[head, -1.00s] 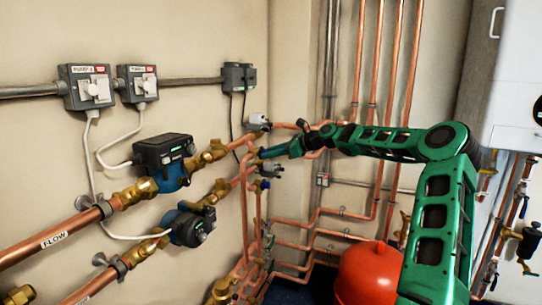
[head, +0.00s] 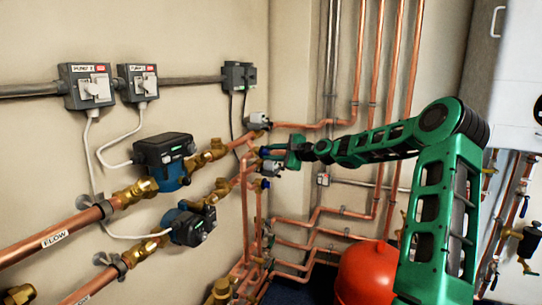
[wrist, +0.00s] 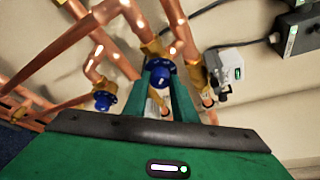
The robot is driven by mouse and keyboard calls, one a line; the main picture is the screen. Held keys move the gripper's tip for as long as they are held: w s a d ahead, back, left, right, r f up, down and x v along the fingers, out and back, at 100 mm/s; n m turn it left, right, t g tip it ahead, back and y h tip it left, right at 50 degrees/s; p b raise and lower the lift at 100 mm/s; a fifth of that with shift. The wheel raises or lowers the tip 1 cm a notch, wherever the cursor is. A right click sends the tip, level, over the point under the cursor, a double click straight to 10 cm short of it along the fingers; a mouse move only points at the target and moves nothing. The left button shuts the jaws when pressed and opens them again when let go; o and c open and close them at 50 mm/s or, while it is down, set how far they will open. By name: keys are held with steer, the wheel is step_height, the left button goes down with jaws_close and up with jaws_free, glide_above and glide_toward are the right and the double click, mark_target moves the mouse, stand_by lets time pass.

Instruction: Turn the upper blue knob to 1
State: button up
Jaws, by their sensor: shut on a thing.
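The upper blue knob (wrist: 160,71) sits on a brass valve between my gripper's two green fingers in the wrist view. My gripper (wrist: 163,88) is shut on it. In the head view, my gripper (head: 272,153) reaches in from the right at the pipe cluster, and a bit of the upper knob (head: 264,152) shows at its tip. A second, lower blue knob (head: 265,184) is below it, and it also shows left of the fingers in the wrist view (wrist: 103,99). The knob's markings are too small to read.
Grey actuator boxes (head: 259,119) (wrist: 228,66) sit close by the gripper. Copper pipes (head: 375,75) run up the wall behind my arm. Two pumps (head: 165,160) (head: 190,225) are to the left. A red vessel (head: 362,275) stands below my arm.

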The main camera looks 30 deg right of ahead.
steer(key=n+t, duration=0.1)
steer(key=n, duration=0.1)
steer(key=shift+f+n+t, duration=0.15)
steer(key=shift+n+t, duration=0.15)
steer(key=shift+n, duration=0.1)
steer(key=shift+f+n+t, duration=0.2)
steer(key=shift+n+t, duration=0.4)
steer(key=shift+n, duration=0.9)
steer(key=shift+s+a, duration=0.1)
steer(key=o, duration=1)
steer(key=shift+o, duration=0.2)
steer(key=v, duration=1)
steer(key=shift+s, duration=0.3)
steer(key=shift+f, duration=0.1)
